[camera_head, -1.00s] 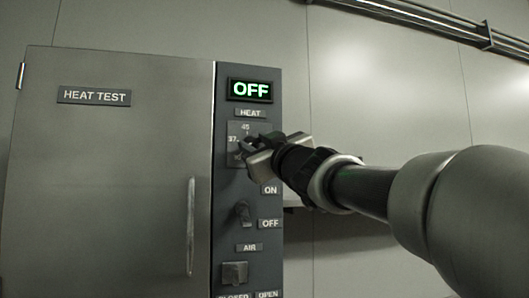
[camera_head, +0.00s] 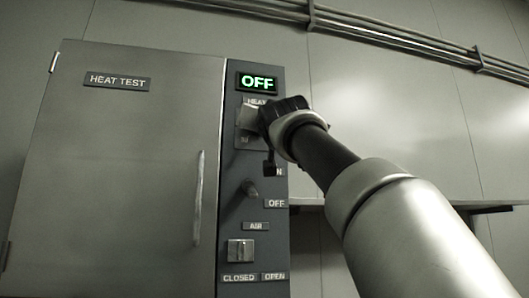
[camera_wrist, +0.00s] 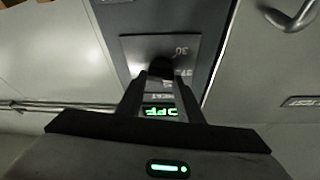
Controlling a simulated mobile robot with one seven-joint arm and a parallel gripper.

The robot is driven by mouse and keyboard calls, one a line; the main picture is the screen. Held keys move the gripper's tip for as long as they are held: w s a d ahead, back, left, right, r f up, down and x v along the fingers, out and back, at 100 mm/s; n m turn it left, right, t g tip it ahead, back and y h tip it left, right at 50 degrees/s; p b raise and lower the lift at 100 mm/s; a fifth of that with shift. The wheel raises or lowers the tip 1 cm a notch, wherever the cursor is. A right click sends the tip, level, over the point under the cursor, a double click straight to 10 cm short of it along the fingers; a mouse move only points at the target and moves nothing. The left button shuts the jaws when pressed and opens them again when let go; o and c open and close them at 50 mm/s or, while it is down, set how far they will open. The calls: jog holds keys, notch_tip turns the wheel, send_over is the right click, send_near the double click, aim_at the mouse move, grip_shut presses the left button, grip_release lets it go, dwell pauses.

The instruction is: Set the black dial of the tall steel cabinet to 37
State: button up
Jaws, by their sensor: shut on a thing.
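The tall steel cabinet (camera_head: 135,170) stands at the left in the head view, its door closed and labelled HEAT TEST. The HEAT dial plate (camera_head: 246,144) is on the dark control strip, partly covered by my gripper (camera_head: 250,116). In the wrist view the plate (camera_wrist: 130,50) shows upside down, with 30 and part of 37 readable. My gripper (camera_wrist: 158,82) is shut on the black dial (camera_wrist: 160,66), one finger on each side. I cannot tell which number the dial points to. The display (camera_head: 257,83) above reads OFF in green.
Below the dial are a toggle switch (camera_head: 250,188) by the OFF label and the AIR knob (camera_head: 240,251) over CLOSED and OPEN. A vertical door handle (camera_head: 198,198) sticks out to the left. Pipes (camera_head: 400,38) run along the wall above.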

jog(key=shift+w+f+m+h, duration=0.1)
jog(key=shift+f+m+h, duration=0.25)
jog(key=shift+m, duration=0.35)
jog(key=shift+r, duration=0.1)
jog(key=o, duration=1.1)
jog(key=shift+r, duration=0.15)
jog(key=b+v, duration=0.4)
jog(key=v, duration=1.3)
jog(key=shift+s+b, duration=0.3)
jog(key=shift+b, duration=0.1)
